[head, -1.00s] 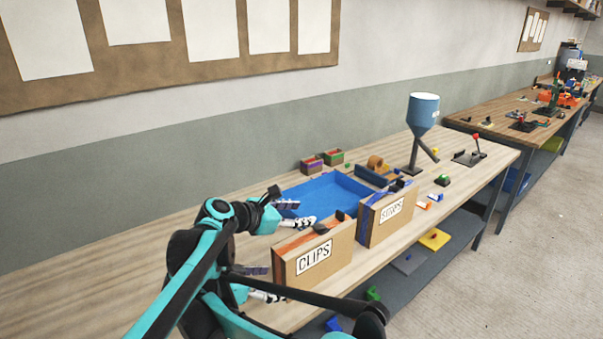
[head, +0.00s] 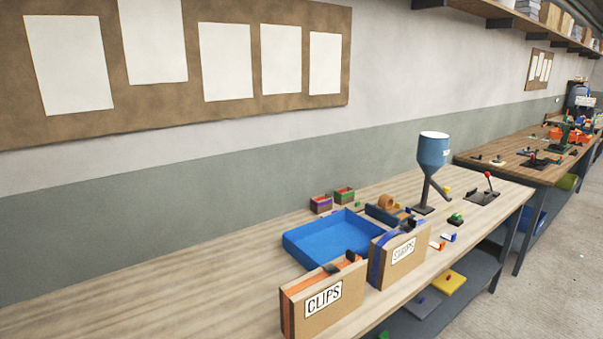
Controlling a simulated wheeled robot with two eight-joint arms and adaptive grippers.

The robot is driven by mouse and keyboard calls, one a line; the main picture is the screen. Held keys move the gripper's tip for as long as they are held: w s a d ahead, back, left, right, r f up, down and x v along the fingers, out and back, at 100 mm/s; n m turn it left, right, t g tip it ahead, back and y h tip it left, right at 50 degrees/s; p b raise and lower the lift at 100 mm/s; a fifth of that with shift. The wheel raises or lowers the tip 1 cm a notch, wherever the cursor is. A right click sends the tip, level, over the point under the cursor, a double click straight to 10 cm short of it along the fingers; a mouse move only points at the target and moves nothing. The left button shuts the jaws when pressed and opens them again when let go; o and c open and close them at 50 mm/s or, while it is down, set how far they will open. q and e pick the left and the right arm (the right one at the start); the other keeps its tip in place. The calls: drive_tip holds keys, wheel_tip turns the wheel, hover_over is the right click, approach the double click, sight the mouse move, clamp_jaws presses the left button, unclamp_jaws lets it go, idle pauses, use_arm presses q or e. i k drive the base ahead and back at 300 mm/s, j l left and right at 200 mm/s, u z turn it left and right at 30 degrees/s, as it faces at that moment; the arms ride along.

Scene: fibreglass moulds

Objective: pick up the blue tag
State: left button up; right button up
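A small blue and white piece (head: 448,238), which may be the blue tag, lies on the wooden bench just right of the box labelled STRIPS. It is too small to make out in detail. A similar orange and white piece (head: 437,246) lies close beside it, nearer the front edge. Neither of my grippers shows in the head view.
Boxes labelled CLIPS (head: 324,300) and STRIPS (head: 399,258) stand along the bench's front edge. Behind them is an empty-looking blue tray (head: 297,250). A blue hopper (head: 433,150) on a stand rises further along. The bench's left part is clear.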

sight(452, 239)
drive_tip(key=i+l, duration=0.2)
drive_tip(key=l, duration=0.2)
drive_tip(key=i+l, duration=0.2)
drive_tip(key=l, duration=0.2)
drive_tip(key=i+l, duration=0.2)
drive_tip(key=l, duration=0.2)
drive_tip(key=i+l, duration=0.2)
drive_tip(key=l, duration=0.2)
drive_tip(key=i+l, duration=0.2)
drive_tip(key=l, duration=0.2)
drive_tip(key=i+l, duration=0.15)
drive_tip(key=l, duration=0.25)
drive_tip(key=i+l, duration=0.2)
drive_tip(key=l, duration=0.2)
drive_tip(key=i+l, duration=0.2)
drive_tip(key=l, duration=0.25)
